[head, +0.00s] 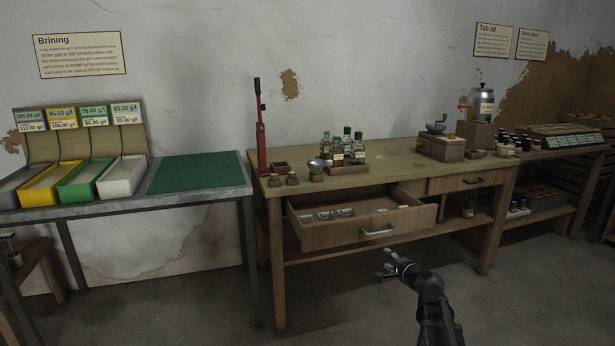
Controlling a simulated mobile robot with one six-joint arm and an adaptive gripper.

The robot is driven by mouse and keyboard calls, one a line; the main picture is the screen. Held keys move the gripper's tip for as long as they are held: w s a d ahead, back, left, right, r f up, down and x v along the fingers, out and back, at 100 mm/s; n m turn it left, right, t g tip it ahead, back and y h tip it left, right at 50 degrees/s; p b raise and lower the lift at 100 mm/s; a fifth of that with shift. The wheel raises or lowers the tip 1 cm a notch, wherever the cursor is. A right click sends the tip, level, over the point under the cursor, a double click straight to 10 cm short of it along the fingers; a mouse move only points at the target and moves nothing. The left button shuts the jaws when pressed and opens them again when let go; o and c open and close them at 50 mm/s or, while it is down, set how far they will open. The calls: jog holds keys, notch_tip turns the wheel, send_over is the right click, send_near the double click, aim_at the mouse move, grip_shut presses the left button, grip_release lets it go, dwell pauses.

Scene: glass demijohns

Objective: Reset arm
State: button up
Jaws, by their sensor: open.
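My gripper (388,271) shows in the head view at the lower middle right, at the end of my dark arm. It is open, and I see nothing between its fingers. It is in front of the wooden workbench (400,166), below an open drawer (340,236) and apart from it. The drawer is pulled out and holds several small pale items, too small to make out. Its metal handle (377,232) is on the front.
On the bench stand a red lever tool (261,135), several glass bottles (338,152) and a grinder (436,128). Left is a metal table with colored trays (81,185) and a green mat (196,172). A metal urn (482,104) stands at right. Floor near my gripper is clear.

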jog(key=s+a+f+n+g, duration=0.8)
jog(key=s+a+f+n, duration=0.15)
jog(key=s, duration=0.35)
jog(key=s+d+f+n+g+h, duration=0.1)
jog(key=s+f+n+g+h, duration=0.15)
jog(key=s, duration=0.55)
jog(key=s+d+f+n+g+h, duration=0.1)
jog(key=s+f+n+g+h, duration=0.2)
jog(key=s, duration=0.4)
notch_tip(320, 180, up, 35)
jog(key=m+g+p, duration=0.1)
jog(key=p, duration=3.3)
jog(key=shift+w+a+y+p, duration=0.15)
jog(key=shift+y+p, duration=0.2)
